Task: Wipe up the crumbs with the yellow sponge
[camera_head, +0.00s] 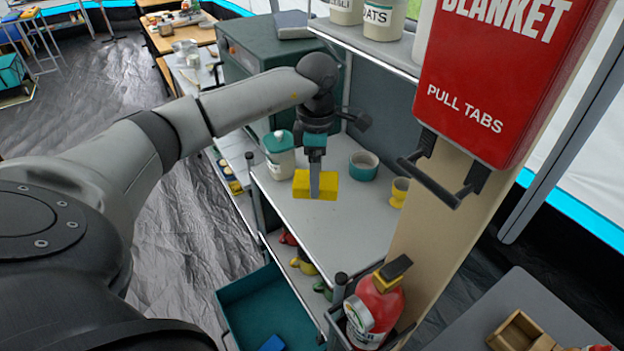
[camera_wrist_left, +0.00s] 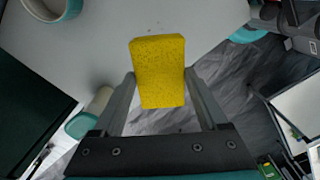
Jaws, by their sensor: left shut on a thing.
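The yellow sponge (camera_head: 328,186) is held between the fingers of my left gripper (camera_head: 314,182), over the grey shelf top (camera_head: 350,225). In the left wrist view the sponge (camera_wrist_left: 158,85) sits between both fingers, with its far end sticking out past them. I cannot tell for sure whether it touches the surface. A few tiny dark specks, perhaps crumbs, show faintly on the pale surface just beyond the sponge in the left wrist view; I cannot make out crumbs in the head view. My right gripper is not in view.
A white jar with a teal lid (camera_head: 279,155) stands left of the sponge. A teal bowl (camera_head: 363,166) and a yellow egg cup (camera_head: 399,191) stand to the right. A wooden post with a red fire-blanket box (camera_head: 490,80) and a red extinguisher (camera_head: 375,308) are at the right.

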